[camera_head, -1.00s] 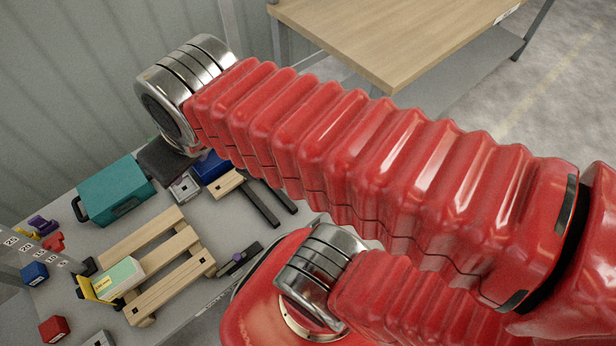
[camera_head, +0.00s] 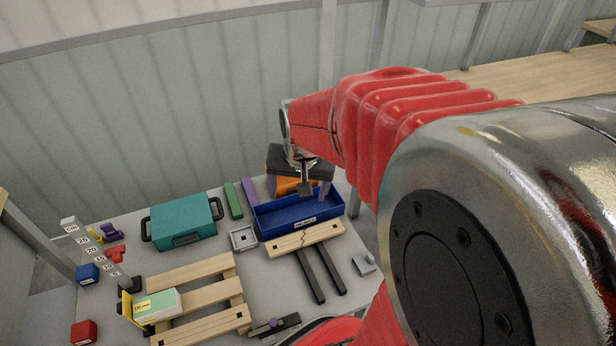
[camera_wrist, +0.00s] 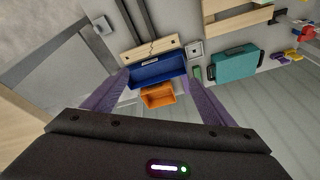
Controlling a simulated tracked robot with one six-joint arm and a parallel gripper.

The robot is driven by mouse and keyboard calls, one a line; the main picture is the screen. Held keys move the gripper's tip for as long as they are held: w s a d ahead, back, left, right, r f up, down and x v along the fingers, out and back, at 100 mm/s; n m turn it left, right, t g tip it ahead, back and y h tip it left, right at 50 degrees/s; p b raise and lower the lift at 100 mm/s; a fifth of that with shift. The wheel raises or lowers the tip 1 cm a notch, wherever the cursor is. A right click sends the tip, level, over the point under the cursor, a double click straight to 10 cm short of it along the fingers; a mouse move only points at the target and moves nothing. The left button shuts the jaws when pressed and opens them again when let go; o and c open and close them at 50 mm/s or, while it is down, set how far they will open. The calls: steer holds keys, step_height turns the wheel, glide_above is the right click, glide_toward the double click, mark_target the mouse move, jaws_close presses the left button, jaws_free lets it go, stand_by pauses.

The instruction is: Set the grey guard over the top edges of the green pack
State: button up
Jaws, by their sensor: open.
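The light green pack (camera_head: 165,304), with a pale side and a yellow label, lies on the wooden pallet (camera_head: 195,268) at lower left in the head view. Two grey pieces could be the guard, and I cannot tell which: a square one with a raised rim (camera_head: 243,238), also in the wrist view (camera_wrist: 195,48), and a small angled one (camera_head: 365,263) at the table's right, also in the wrist view (camera_wrist: 103,24). My gripper (camera_head: 314,190) is open and empty above the blue tray. Its purple fingers (camera_wrist: 157,82) stand wide apart in the wrist view.
The blue tray (camera_head: 268,231) and orange bin (camera_wrist: 158,96) lie below my gripper. A teal case (camera_head: 184,217), a cracked board (camera_head: 300,238) on dark bars and a white height scale (camera_head: 92,250) stand around. A yellow piece (camera_head: 127,306) stands at the pack's left end.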

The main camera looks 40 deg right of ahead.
steer(key=w+d+f+m+g, duration=0.1)
steer(key=d+f+m, duration=0.2)
steer(key=d+f, duration=0.4)
steer(key=m+g+y, duration=0.1)
steer(key=m+g, duration=0.1)
steer(key=m, duration=0.8)
glide_above(366, 262)
step_height(366, 262, down, 24)
steer(key=shift+f, duration=0.25)
steer(key=shift+f, duration=4.3)
steer(key=shift+f, duration=0.1)
steer(key=shift+f, duration=2.5)
